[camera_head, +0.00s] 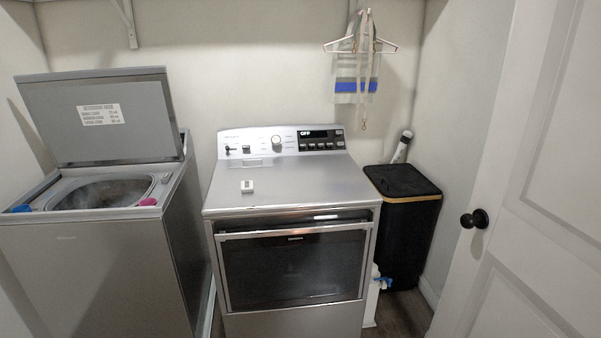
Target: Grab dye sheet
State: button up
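A small pale rectangular item (247,187) with a darker mark lies on the flat top of the dryer (310,185), left of its middle. It may be the dye sheet, but it is too small to read. I see no other clear candidate for a dye sheet. My gripper is not in view, so I cannot see where it is relative to the item.
The topload washer (130,265) stands left with its lid (100,118) raised. Blue and pink items sit on its rim. A black hamper (405,182) stands right of the dryer. A white door (535,200) fills the right side. Hangers (360,47) hang above.

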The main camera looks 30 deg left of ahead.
aim_at(246, 187)
jog(key=u, duration=0.3)
jog(key=i, duration=1.9)
jog(key=u, duration=1.9)
jog(key=i, duration=0.8)
jog(key=u, duration=0.9)
jog(key=i, duration=0.2)
jog(key=u, duration=0.15)
